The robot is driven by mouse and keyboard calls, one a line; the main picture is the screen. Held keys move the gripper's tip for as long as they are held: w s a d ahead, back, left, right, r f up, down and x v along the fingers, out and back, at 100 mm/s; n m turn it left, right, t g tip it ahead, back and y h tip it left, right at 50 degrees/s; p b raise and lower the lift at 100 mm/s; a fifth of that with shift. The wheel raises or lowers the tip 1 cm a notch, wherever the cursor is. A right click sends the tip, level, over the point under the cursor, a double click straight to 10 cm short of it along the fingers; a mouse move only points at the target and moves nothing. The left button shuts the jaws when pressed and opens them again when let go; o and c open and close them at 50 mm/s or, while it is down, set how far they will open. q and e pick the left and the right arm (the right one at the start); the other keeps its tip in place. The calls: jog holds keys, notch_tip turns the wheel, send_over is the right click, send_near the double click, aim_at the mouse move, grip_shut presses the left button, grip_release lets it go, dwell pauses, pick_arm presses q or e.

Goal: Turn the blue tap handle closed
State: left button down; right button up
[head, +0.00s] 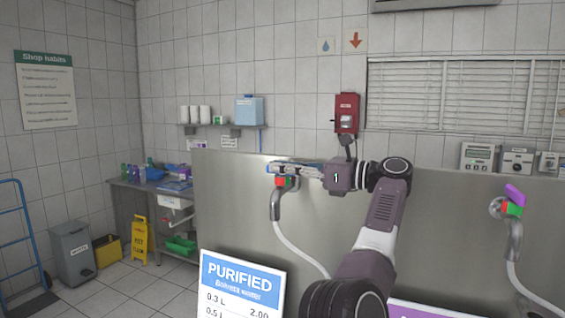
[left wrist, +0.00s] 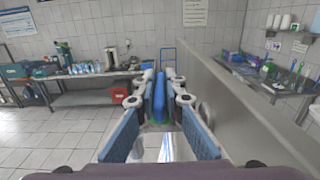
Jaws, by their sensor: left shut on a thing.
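The blue tap handle (left wrist: 160,98) lies lengthwise between the two finger pads of my left gripper (left wrist: 159,84) in the left wrist view. The gripper is shut on it. In the head view, my left gripper (head: 284,169) reaches leftward over the top of a grey tap (head: 276,204) on the steel panel. A red and green marker (head: 285,181) shows just under the fingers. The fingers hide most of the handle there, so its exact angle is hard to tell. My right gripper is not in view.
A second tap with a purple handle (head: 515,194) is on the right of the steel panel (head: 235,190). A "PURIFIED" price sign (head: 242,284) stands in front. A red box (head: 347,112) hangs on the wall behind. A sink bench (head: 125,187) stands left of the panel.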

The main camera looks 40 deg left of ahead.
pick_arm(q)
jog(key=shift+f+g, duration=0.15)
jog(key=shift+g, duration=0.15)
jog(key=c, duration=2)
grip_release()
